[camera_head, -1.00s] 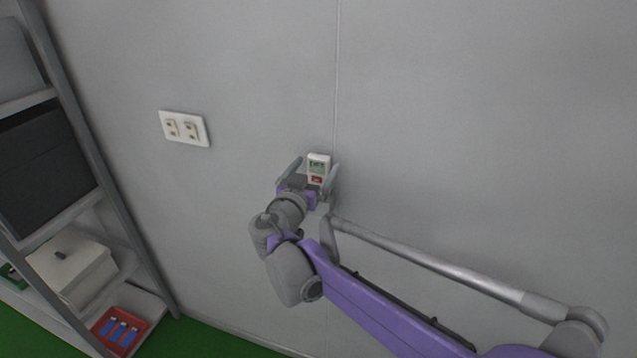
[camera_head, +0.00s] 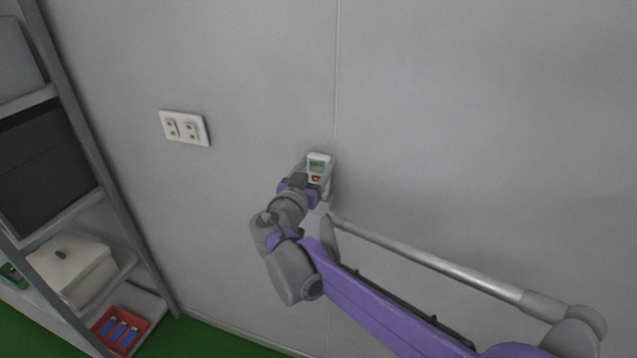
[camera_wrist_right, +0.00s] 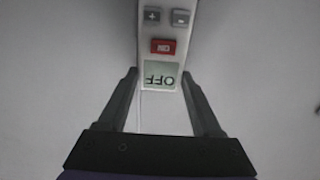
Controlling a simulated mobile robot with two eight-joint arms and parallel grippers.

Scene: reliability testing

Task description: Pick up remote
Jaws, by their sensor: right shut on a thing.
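The remote (camera_head: 318,162) is small and white, with a grey-green display and a red button, upright at the wall in the head view. In the right wrist view the remote (camera_wrist_right: 163,30) appears upside down, with "OFF" on its display, a red "ON" button and grey buttons; its far end is cut off by the picture's top edge. My right gripper (camera_head: 316,172) is shut on the remote, one finger along each side. In the wrist view the right gripper's fingertips (camera_wrist_right: 160,78) flank the display end. My left gripper is not in view.
A white wall outlet (camera_head: 185,128) is on the grey wall to the left. A grey shelf rack (camera_head: 105,170) at the far left holds dark and white boxes and a red tray (camera_head: 103,338) with blue items. The wall to the right is bare.

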